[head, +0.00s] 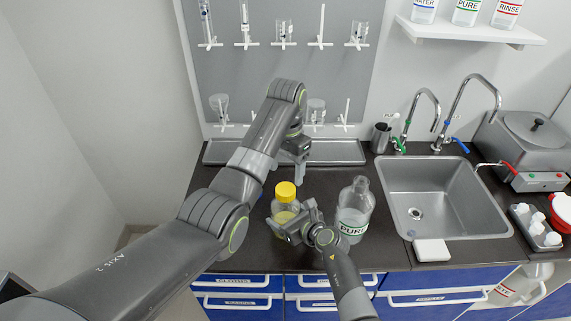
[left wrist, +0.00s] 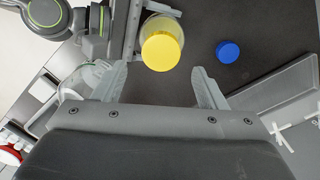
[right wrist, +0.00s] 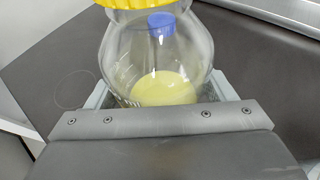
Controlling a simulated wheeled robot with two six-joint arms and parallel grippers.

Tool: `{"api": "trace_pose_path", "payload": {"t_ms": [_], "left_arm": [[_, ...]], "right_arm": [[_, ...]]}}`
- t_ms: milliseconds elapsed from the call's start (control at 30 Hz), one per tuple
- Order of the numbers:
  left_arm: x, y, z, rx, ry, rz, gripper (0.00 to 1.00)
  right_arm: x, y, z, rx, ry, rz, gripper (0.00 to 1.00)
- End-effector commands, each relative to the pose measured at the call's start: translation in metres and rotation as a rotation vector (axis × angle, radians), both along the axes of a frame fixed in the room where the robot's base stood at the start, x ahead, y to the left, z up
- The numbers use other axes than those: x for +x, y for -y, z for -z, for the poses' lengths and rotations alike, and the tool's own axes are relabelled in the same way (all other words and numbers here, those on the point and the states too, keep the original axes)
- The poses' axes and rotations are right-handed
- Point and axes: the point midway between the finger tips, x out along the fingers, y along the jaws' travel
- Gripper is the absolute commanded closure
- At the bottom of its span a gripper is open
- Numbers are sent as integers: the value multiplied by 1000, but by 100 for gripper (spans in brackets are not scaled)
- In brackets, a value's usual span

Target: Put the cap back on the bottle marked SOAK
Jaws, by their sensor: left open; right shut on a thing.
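A clear bottle (head: 283,214) with pale yellow liquid stands on the dark counter, a yellow cap (head: 285,191) on its top. No SOAK label can be read on it. My right gripper (head: 292,226) is shut on its body, and the right wrist view shows the glass (right wrist: 160,60) between the fingers. My left gripper (head: 299,178) is open and empty, behind and above the cap. In the left wrist view the yellow cap (left wrist: 162,51) appears between and just beyond the open fingertips. A loose blue cap (left wrist: 228,51) lies on the counter.
A sink (head: 445,195) with taps is further right. A grey tray (head: 340,152) and pegboard (head: 290,85) with glassware are behind. Labelled bottles stand on a white shelf (head: 480,31).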

Motion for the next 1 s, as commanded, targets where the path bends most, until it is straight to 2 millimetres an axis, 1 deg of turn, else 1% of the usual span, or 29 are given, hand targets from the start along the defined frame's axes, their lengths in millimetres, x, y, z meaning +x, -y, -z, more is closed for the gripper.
{"api": "trace_pose_path", "payload": {"t_ms": [100, 700, 900, 1000], "left_arm": [[0, 0, -1, 8, 9, -191, 35], [-2, -1, -9, 34, 42, -1166, 35], [-2, -1, -11, 36, 47, -1401, 35], [-3, -1, -11, 36, 48, -1467, 35]], "right_arm": [[0, 0, 1, -1, -1, 0, 87], [0, 0, 1, -1, -1, 0, 87], [0, 0, 1, -1, -1, 0, 87], [0, 0, 1, -1, -1, 0, 87]]}}
